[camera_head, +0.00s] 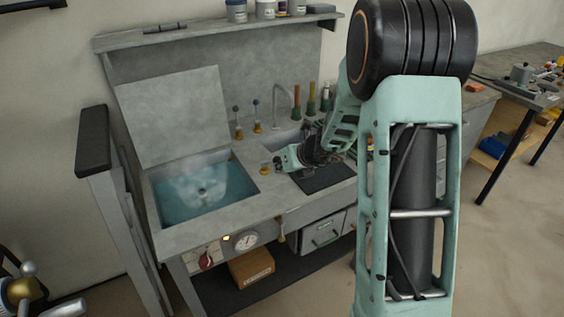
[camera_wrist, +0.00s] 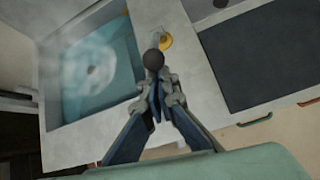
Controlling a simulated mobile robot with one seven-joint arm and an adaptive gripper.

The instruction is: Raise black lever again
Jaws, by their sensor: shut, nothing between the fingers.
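A lever with a round black knob (camera_wrist: 153,60) stands on a brass base (camera_wrist: 165,41) between the water basin and the dark mat. The base also shows in the head view (camera_head: 265,169). My gripper (camera_wrist: 156,88) is shut and empty, its fingers converging just below the knob in the wrist view. Whether the fingertips touch the knob or lever I cannot tell. In the head view my gripper (camera_head: 279,161) is small beside the lever, and the knob is hard to make out there.
The water basin (camera_head: 158,206) lies left, its lid (camera_head: 175,117) raised behind it. The dark mat (camera_head: 325,178) lies right. Two upright levers (camera_head: 237,123) (camera_head: 257,115) and a curved tap (camera_head: 296,100) stand behind. A gauge (camera_head: 246,240) is on the front.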

